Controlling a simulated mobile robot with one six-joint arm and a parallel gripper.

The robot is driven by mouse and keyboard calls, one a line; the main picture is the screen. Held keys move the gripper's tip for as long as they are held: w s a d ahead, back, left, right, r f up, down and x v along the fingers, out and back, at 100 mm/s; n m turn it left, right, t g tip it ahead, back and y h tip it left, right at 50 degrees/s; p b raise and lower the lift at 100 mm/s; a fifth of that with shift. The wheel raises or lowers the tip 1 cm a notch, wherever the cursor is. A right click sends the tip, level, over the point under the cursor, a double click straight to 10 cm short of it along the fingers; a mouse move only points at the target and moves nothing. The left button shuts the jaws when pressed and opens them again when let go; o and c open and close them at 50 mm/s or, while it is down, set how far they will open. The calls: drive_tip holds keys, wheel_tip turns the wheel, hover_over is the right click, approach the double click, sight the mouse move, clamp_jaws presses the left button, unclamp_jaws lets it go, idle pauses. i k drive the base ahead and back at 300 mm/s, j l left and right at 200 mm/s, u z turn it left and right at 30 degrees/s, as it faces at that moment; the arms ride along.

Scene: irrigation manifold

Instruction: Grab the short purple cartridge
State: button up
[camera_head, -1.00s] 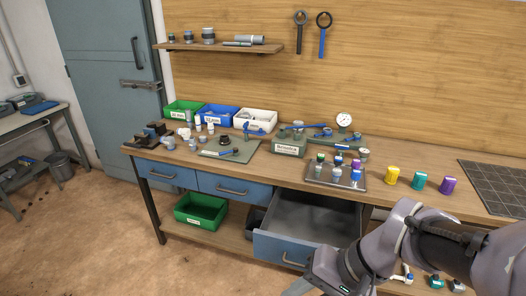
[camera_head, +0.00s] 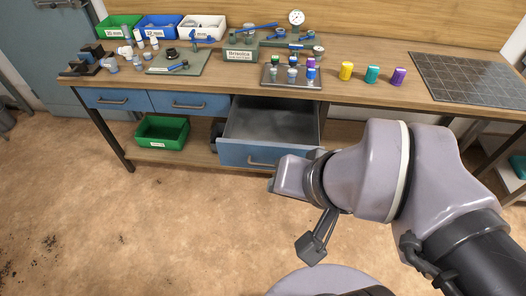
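A purple cartridge (camera_head: 398,77) stands upright on the bench, at the right end of a row with a yellow cartridge (camera_head: 346,71) and a teal cartridge (camera_head: 372,75). A smaller purple-topped piece (camera_head: 311,62) stands at the back right of a dark tray (camera_head: 272,83) among several small capped pieces. The view alone does not settle which purple one is the short one. The end of my arm, with what looks like my gripper (camera_head: 311,248), hangs over the floor in front of the bench, well away from both. Its fingers are too unclear to read, and nothing shows held.
An open drawer (camera_head: 270,152) sticks out below the tray, close behind my arm. A dark gridded mat (camera_head: 470,78) lies right of the purple cartridge. A grey-green box (camera_head: 240,50), fittings and bins (camera_head: 159,27) fill the left and back. The bench front by the cartridges is clear.

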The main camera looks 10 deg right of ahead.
sight(399, 73)
drive_tip(key=z, duration=1.25)
drive_tip(key=i, duration=1.15)
drive_tip(key=i+l, duration=0.15)
drive_tip(key=i, duration=0.95)
drive_tip(key=j+u, duration=0.05)
